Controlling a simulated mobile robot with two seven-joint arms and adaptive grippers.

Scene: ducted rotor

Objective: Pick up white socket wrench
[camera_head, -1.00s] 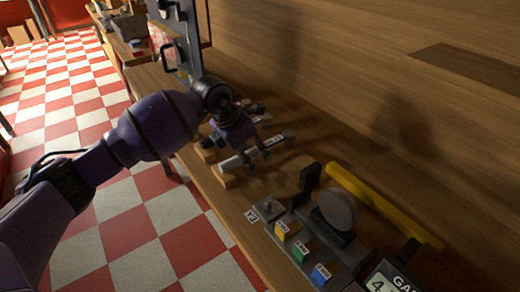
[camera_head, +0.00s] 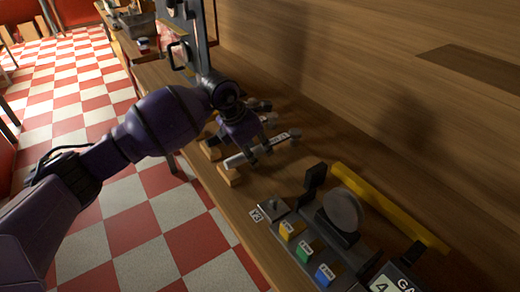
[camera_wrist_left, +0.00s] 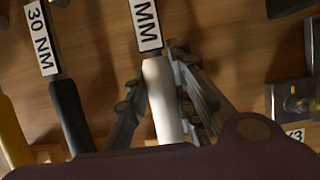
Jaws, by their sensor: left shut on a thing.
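The white socket wrench (camera_head: 238,160) lies across a small wooden block on the bench in the head view, its labelled shaft pointing right. In the left wrist view its white handle (camera_wrist_left: 162,100) runs between the two dark fingers, with a label ending in "MM" above it. My left gripper (camera_head: 259,152) is shut on the handle; it also shows in the left wrist view (camera_wrist_left: 160,110). Whether the wrench is clear of its block I cannot tell. My right gripper is not in view.
A black-handled tool labelled "30 NM" (camera_wrist_left: 70,110) and a yellow handle (camera_wrist_left: 12,130) lie left of the wrench in the wrist view. A device with coloured buttons (camera_head: 304,252) and a yellow bar (camera_head: 385,205) stand nearer on the bench. The wooden wall is behind.

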